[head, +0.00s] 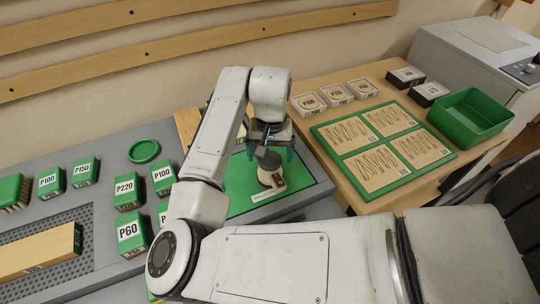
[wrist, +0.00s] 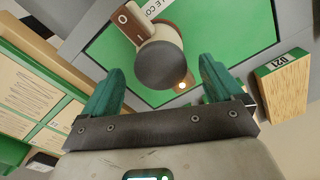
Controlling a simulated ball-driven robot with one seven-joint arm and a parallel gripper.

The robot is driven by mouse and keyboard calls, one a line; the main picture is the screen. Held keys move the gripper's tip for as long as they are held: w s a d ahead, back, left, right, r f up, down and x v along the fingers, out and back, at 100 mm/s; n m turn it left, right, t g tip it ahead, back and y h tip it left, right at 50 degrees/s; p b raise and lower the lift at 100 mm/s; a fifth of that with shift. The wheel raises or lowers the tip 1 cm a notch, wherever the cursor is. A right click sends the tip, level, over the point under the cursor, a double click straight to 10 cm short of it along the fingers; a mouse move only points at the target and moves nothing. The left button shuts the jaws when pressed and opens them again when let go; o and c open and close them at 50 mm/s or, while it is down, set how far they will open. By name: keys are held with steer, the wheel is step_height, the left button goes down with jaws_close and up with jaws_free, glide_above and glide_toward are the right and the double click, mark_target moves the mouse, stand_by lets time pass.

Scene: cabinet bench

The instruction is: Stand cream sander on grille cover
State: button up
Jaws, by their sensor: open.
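The cream sander (head: 267,178) has a cream body, a dark round top and a brown part with a label. My gripper (head: 270,153) is just above the sander. In the wrist view its teal fingers (wrist: 162,88) are spread apart, below the sander's dark top in the picture, and hold nothing.
Green and cream grit blocks (head: 131,230) stand left of the cover, with a green ring (head: 144,151) behind. A wooden block (wrist: 282,82) lies beside the cover. Right, a wooden table holds a green-framed board (head: 331,146), several small boxes and a green bin (head: 470,113).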

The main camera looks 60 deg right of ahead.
step_height(320, 180, up, 11)
steer(key=shift+s+b, duration=0.2)
steer(key=shift+b, duration=0.25)
